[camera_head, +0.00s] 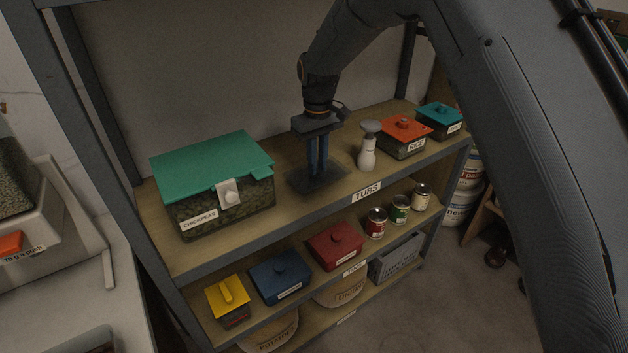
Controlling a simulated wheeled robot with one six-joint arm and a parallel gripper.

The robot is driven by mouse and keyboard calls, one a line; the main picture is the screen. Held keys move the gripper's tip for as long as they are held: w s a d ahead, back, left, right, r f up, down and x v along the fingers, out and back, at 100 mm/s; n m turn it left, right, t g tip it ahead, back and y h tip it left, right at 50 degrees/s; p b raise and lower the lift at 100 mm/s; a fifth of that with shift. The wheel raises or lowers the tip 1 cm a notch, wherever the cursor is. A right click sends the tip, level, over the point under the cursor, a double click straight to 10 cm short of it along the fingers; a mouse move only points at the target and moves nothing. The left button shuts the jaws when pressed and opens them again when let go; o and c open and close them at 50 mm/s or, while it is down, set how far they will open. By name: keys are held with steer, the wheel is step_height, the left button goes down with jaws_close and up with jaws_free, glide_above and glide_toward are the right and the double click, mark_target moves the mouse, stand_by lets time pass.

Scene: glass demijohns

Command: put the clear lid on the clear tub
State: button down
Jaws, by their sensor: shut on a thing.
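My gripper (318,174) points straight down over the upper shelf, in the gap between the chickpeas tub and the white shaker. Its fingers are shut on the clear lid (300,184), a thin see-through square that looks dark against the wood. The lid looks flat and level. I cannot tell whether it touches the shelf or is held just above it. The fingers hide its middle. I cannot make out the clear tub for certain. A container (86,341) with reddish contents is cut off at the bottom left, and I cannot tell whether it is that tub.
The green-lidded chickpeas tub (225,203) stands left of my gripper. The white shaker (367,153), an orange-lidded tub (404,137) and a teal-lidded tub (439,120) stand right. Lidded tubs and cans fill the lower shelf. A counter (85,285) lies at left.

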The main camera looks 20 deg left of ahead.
steer(key=shift+r+p, duration=1.05)
steer(key=shift+r, duration=1.35)
steer(key=shift+f, duration=0.1)
